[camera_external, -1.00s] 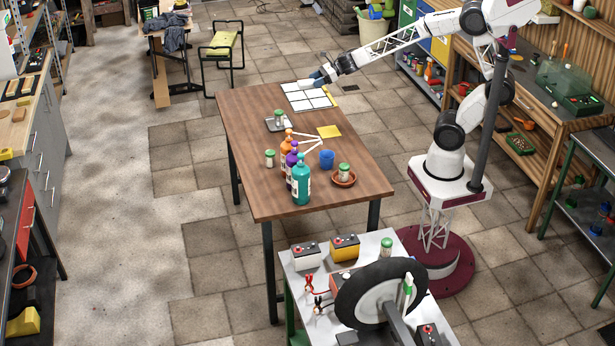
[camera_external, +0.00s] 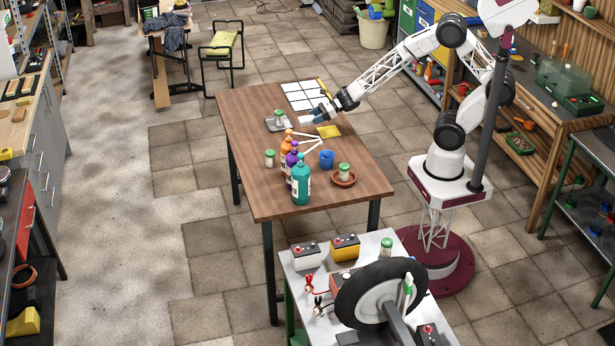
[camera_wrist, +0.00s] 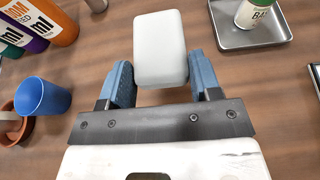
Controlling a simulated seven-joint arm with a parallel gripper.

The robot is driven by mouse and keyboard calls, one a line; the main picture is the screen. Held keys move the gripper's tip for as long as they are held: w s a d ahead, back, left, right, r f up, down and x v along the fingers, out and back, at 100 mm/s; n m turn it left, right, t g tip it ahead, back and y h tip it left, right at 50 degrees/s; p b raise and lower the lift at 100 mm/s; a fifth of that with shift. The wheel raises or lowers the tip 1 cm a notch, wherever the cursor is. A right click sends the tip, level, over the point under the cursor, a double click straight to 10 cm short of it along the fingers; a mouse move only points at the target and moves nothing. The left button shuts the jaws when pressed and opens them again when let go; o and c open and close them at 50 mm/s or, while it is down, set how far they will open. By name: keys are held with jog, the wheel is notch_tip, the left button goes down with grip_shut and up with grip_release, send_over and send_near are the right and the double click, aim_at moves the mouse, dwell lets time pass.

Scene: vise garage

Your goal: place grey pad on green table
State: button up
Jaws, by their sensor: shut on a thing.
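A pale grey-white pad (camera_wrist: 160,45), a rounded block, is held between the two blue fingers of my gripper (camera_wrist: 158,64) in the wrist view. In the external view my gripper (camera_external: 316,115) is shut on the pad (camera_external: 305,119) above the brown wooden table (camera_external: 240,155), near the white grid sheet. A table with green legs and a light grey top (camera_external: 372,246) stands in front. Another green-framed table (camera_external: 594,150) with a dark top stands at the right edge. I cannot tell which is the green table.
Several bottles (camera_external: 301,185), a blue cup (camera_external: 327,159), a jar on a brown dish (camera_external: 344,178) and a metal tray (camera_external: 270,126) stand on the wooden table. The front table bears batteries (camera_external: 344,247) and a big wheel (camera_external: 345,305).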

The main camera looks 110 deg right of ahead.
aim_at(315, 132)
jog(key=shift+f, duration=0.3)
jog(key=shift+f, duration=2.2)
jog(key=shift+f, duration=1.8)
jog(key=shift+f, duration=0.15)
jog(key=o, duration=0.9)
